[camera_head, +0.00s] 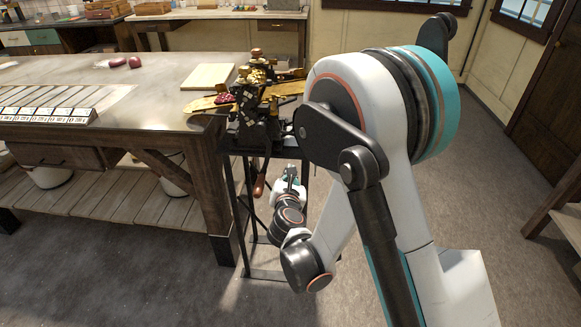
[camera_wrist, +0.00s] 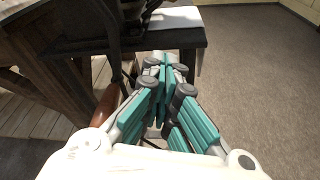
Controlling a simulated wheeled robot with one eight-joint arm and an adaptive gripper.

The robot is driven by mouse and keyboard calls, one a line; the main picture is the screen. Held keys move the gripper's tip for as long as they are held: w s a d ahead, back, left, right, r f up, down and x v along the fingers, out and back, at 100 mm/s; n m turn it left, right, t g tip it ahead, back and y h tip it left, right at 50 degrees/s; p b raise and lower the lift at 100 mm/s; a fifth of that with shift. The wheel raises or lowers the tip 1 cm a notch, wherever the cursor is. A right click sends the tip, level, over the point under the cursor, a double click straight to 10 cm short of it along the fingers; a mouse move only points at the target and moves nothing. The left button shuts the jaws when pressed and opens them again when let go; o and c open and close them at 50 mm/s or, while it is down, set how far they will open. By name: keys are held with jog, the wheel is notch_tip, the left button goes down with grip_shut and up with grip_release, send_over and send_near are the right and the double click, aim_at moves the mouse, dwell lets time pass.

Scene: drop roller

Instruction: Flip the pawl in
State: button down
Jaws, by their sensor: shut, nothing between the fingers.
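The drop roller (camera_head: 256,100), a dark machine with brass parts, stands on a black metal stand beside the workbench. A crank with a brown wooden handle (camera_head: 260,184) hangs down from it. The handle also shows in the wrist view (camera_wrist: 107,104), just left of my fingers. My gripper (camera_head: 290,170) is below the machine's right front, right of the handle. In the wrist view my gripper (camera_wrist: 166,64) has its teal fingers together and empty, near the edge of the stand's top. I cannot make out the pawl in either view.
The stand's dark top (camera_wrist: 150,40) lies just ahead of my fingers. A heavy wooden workbench (camera_head: 120,95) is on the left, with a pale board (camera_head: 208,76) and a row of labelled trays (camera_head: 45,115). Bare floor (camera_head: 365,262) is open in front and right.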

jog(key=x, duration=0.8)
jog(key=shift+s+d+f, duration=0.1)
jog(key=shift+w+d+r+b, duration=0.2)
jog(key=shift+w+r+b, duration=0.15)
jog(key=shift+w+r, duration=0.15)
jog(key=shift+w+d+r+b, duration=0.2)
jog(key=shift+w+r+b, duration=0.15)
jog(key=shift+r, duration=0.3)
jog(key=shift+w+d+r, duration=0.15)
jog(key=shift+w+r, duration=0.3)
jog(key=shift+r, duration=0.1)
jog(key=shift+w, duration=0.15)
